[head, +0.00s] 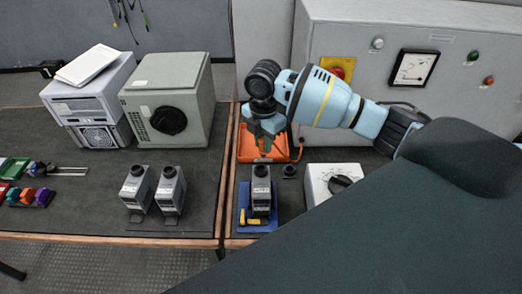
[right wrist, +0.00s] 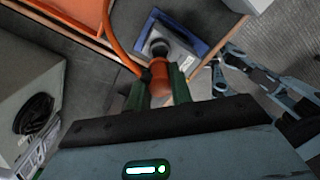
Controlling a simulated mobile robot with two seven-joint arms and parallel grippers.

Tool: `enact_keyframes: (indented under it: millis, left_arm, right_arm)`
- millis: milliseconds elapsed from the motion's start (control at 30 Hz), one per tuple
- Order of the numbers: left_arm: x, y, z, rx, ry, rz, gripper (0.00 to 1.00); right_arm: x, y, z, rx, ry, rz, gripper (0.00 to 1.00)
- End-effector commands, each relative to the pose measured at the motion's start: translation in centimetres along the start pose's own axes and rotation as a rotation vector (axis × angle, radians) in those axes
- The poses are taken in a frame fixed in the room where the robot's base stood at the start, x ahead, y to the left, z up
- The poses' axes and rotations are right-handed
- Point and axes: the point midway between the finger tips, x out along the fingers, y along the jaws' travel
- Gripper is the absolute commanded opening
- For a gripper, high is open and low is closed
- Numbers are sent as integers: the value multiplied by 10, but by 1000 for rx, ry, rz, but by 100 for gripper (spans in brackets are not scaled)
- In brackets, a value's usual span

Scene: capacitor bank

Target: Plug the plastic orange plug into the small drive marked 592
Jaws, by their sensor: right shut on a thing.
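My right gripper (head: 266,140) is in the head view above an orange tray (head: 247,152), behind the small drives. In the right wrist view its green fingers (right wrist: 159,85) are shut on the orange plug (right wrist: 159,76), with an orange cable (right wrist: 122,48) running from it. A small grey drive (head: 261,192) with a dark round top stands on a blue base; a grey drive (right wrist: 178,52) shows just beyond the plug in the wrist view. Whether they touch is unclear. Two similar drives (head: 136,190) (head: 171,190) stand left. No number is legible. My left gripper is not identifiable.
A grey cabinet (head: 350,60) with a gauge stands behind. A white dial box (head: 322,180) is right of the drive. Two grey boxes (head: 85,100) (head: 160,90) and coloured parts (head: 30,190) are on the left. The table is clear around the left drives.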

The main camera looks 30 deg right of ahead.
Motion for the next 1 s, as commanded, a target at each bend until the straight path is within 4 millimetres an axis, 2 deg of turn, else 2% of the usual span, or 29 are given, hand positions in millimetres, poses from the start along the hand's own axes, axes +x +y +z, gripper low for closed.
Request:
enact_keyframes:
  millis: [167,533,867,1000]
  left_arm:
    - [0,-1,-6,2,13,-2,36]
    - [0,0,-5,-2,12,-2,36]
    - [0,1,1,-5,0,-1,36]
    - [1,3,15,-11,-27,4,36]
  right_arm:
    - [-7,-1,4,19,0,3,0]
    - [-2,-2,4,20,1,0,0]
    - [24,-2,4,18,1,-2,0]
    - [40,-2,4,19,1,-6,0]
